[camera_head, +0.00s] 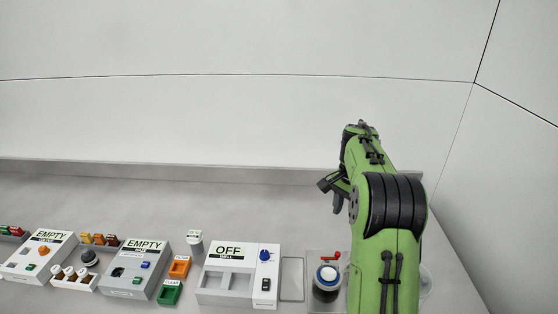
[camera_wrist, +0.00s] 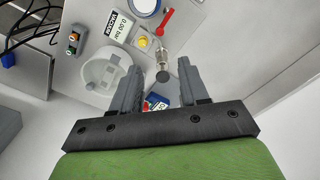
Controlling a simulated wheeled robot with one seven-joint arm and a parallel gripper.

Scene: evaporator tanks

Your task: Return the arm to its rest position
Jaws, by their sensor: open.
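My green arm (camera_head: 386,245) rises on the right side of the head view, in front of the white back wall. Dark gripper parts show left of the arm, but the head view does not show the fingers clearly. In the wrist view, my gripper (camera_wrist: 160,66) has its two grey fingers spread apart with nothing held between them. Beyond the fingertips are a metal fitting with a dark round end (camera_wrist: 162,75) and a red lever (camera_wrist: 166,21). I cannot tell how far they are from the fingers.
In the head view, a box marked OFF (camera_head: 240,290), two boxes marked EMPTY (camera_head: 135,268) (camera_head: 38,255), and small orange and green trays stand left of the arm. A red-handled valve vessel (camera_head: 327,280) stands close beside it. The wrist view shows a white round container (camera_wrist: 103,72) and a pressure display (camera_wrist: 120,24).

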